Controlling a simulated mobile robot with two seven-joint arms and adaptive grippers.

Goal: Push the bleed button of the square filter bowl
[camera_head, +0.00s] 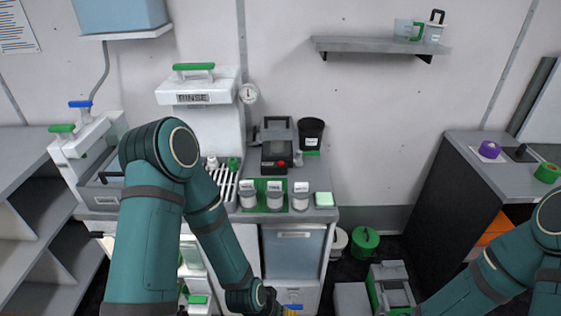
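I cannot pick out the square filter bowl or its bleed button with certainty. A pale, partly clear housing (191,256) with green parts shows below the counter, largely hidden behind my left arm. My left arm rises in front of the counter, bends and reaches down. Its dark gripper (270,299) is at the bottom edge, close to a small blue part (293,307) on the lower cabinet front. Whether they touch, and whether the fingers are open, cannot be seen. My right arm enters at lower right; its gripper is outside the picture.
The counter holds a RINSE tank (200,95), a dark machine with a red knob (277,150), several labelled jars (274,196) and a black bin (311,134). A green-lidded bucket (364,241) and a grey-green case (391,288) stand on the floor to the right.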

